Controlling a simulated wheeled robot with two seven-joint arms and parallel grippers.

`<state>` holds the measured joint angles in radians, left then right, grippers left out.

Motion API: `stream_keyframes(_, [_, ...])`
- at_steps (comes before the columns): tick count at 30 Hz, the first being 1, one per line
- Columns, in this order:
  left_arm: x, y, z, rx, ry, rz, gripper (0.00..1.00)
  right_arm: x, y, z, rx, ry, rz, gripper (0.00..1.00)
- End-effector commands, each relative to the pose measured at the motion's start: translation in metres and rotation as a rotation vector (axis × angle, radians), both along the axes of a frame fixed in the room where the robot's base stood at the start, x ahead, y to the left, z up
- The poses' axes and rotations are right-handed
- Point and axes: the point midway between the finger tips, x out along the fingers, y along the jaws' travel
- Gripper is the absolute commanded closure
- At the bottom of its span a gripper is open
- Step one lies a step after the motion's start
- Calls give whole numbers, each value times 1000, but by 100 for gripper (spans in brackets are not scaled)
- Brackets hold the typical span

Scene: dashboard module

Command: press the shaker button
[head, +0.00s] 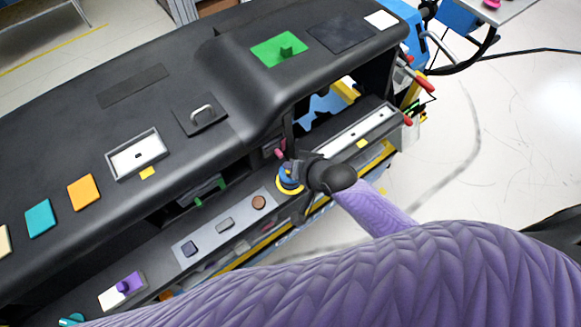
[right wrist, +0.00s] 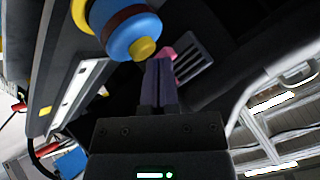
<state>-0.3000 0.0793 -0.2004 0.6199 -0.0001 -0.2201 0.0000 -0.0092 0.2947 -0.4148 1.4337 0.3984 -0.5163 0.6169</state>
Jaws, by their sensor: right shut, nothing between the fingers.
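My right gripper (head: 284,158) is over the lower ledge of the black dashboard (head: 160,75), with its fingers shut and empty. In the right wrist view its shut fingertips (right wrist: 160,64) are close to a small pink piece (right wrist: 167,52); I cannot tell if they touch. A blue stepped knob (head: 289,178) with a yellow base stands beside the gripper, partly hidden by it. In the right wrist view this blue knob (right wrist: 127,30) has a brown band and a yellow tip, just left of the fingertips. No part is labelled as the shaker button. My left gripper is not in view.
A grey panel (head: 206,236) on the ledge holds a dark square, a grey block and a brown round button (head: 259,202). A purple switch (head: 127,284) is farther left. A green plate (head: 279,50) and a handle (head: 201,113) are on the dashboard top.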

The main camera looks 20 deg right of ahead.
Motion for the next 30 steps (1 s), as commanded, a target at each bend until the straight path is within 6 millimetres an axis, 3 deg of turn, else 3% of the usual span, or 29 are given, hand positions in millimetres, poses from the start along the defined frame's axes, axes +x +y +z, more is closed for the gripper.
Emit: stream_keyframes(30, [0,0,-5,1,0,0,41,0,0,-7,1,1,0,100])
